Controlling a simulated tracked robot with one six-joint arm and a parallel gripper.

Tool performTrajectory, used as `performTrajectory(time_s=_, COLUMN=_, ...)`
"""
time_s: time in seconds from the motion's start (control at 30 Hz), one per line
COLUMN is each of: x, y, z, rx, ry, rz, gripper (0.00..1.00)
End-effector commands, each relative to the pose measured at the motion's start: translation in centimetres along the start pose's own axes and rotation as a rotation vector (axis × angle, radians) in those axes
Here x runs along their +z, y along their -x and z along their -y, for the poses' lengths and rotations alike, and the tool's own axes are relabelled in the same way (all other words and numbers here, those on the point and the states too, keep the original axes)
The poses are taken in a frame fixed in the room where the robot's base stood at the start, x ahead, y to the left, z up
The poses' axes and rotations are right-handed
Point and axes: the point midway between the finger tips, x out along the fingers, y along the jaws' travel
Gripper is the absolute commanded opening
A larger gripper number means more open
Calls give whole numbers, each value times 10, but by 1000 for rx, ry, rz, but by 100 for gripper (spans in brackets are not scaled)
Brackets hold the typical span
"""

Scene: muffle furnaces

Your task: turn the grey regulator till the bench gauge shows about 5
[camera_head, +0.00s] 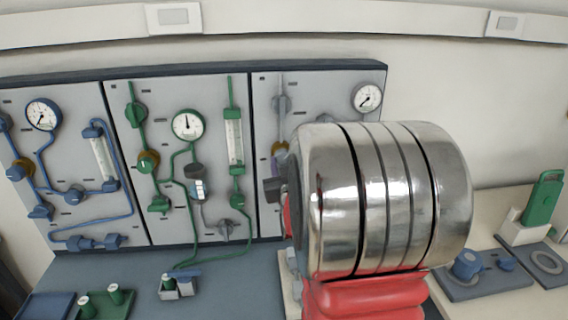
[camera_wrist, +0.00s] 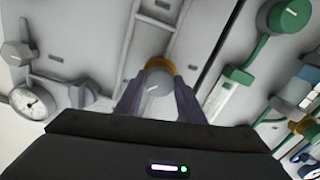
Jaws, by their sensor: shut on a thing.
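The grey regulator (camera_wrist: 158,84), a round grey knob with a white mark and a brass-coloured collar, sits between the fingers of my gripper (camera_wrist: 157,100) in the wrist view. My gripper is shut on it. In the head view my arm hides most of the regulator. The round white gauge on the grey panel (camera_head: 367,97) shows at that panel's upper right. Its needle appears to point to the lower left, near the low end; the numbers are too small to read. The gauge also shows in the wrist view (camera_wrist: 33,102), which looks upside down.
The green panel, with its own gauge (camera_head: 187,125), stands left of the grey one, and the blue panel (camera_head: 75,160) is farther left. A green handheld item (camera_head: 543,198) stands at the right.

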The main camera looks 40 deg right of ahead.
Motion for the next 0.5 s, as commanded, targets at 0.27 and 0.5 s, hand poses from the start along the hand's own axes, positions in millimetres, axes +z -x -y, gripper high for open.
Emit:
performTrajectory(time_s=0.27, x=0, y=0, z=1, rx=-2, ry=1, rz=1, gripper=37)
performTrajectory(time_s=0.5, x=0, y=0, z=0, rx=-1, ry=0, rz=1, gripper=53)
